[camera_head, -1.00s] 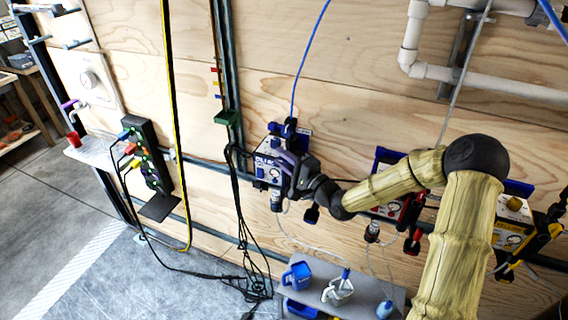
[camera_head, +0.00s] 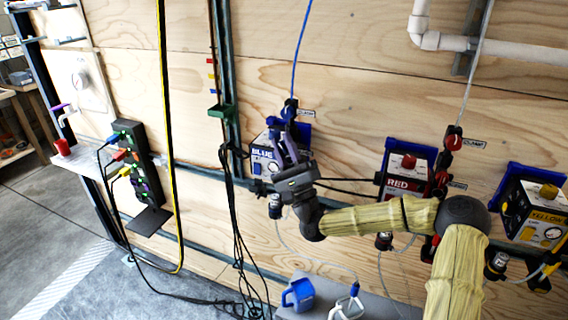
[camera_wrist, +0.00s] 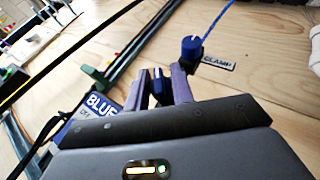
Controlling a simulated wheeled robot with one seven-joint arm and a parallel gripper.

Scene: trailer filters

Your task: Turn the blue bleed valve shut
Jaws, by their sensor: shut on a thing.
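The blue filter unit (camera_head: 261,155), lettered BLUE, hangs on the plywood wall left of centre in the head view. Its label (camera_wrist: 98,104) shows at left in the wrist view. My gripper (camera_head: 280,134) reaches up to the unit's top from the lower right. In the wrist view its two purple fingers (camera_wrist: 161,72) stand on either side of a dark blue handle (camera_wrist: 157,87), which appears to be the bleed valve, and are shut on it. The fingers hide part of the handle, so its exact angle is hard to tell.
A blue clamp knob (camera_wrist: 191,48) on the blue tube sits just beyond the fingers. The red unit (camera_head: 406,170) and yellow unit (camera_head: 532,212) hang to the right. Black cables (camera_head: 235,215) hang at left. A shelf (camera_head: 378,306) with a blue jug (camera_head: 298,294) is below.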

